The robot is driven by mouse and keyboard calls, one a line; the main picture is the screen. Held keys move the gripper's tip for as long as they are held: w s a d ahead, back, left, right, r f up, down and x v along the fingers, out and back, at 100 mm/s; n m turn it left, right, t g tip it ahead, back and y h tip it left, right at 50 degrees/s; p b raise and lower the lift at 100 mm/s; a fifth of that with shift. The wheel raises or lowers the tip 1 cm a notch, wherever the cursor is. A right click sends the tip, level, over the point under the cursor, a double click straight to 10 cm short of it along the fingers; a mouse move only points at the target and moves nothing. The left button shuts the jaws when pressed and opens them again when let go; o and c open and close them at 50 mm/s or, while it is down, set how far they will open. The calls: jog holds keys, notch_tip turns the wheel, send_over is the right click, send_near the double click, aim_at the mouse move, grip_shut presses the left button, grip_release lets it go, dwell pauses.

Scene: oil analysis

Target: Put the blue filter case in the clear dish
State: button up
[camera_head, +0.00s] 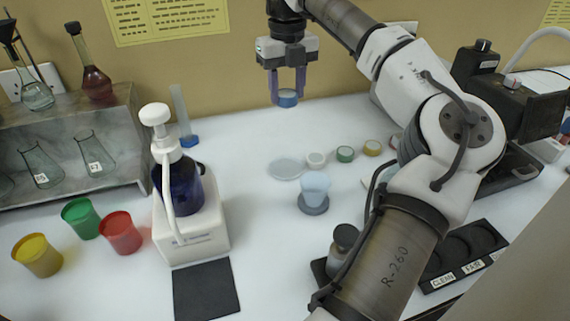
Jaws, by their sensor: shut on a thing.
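My gripper (288,92) hangs fingers down at the top middle of the head view. It is shut on the blue filter case (288,99), a small blue round piece held between the fingertips, well above the bench. The clear dish (285,169) is a flat, pale, see-through disc lying on the white bench, below and close under the gripper in the picture. The dish looks empty. The filter case is apart from the dish.
White, green (345,154) and yellow (372,148) round cases lie right of the dish. A pale blue cup (315,186) stands in front. A pump bottle (180,178) and coloured cups (120,232) stand left. A black labelled tray (465,252) lies right. My arm hides part of the bench.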

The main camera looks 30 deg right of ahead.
aim_at(286, 168)
notch_tip(286, 168, down, 18)
jog(key=p, duration=0.2)
jog(key=shift+a+f+p, duration=0.1)
jog(key=shift+f+p, duration=0.05)
jog(key=shift+p, duration=0.25)
jog(key=shift+f, duration=0.15)
jog(key=o, duration=1)
jog(key=shift+c, duration=0.2)
notch_tip(286, 168, up, 12)
jog(key=b, duration=0.2)
jog(key=shift+r, duration=0.2)
jog(key=shift+f, duration=0.1)
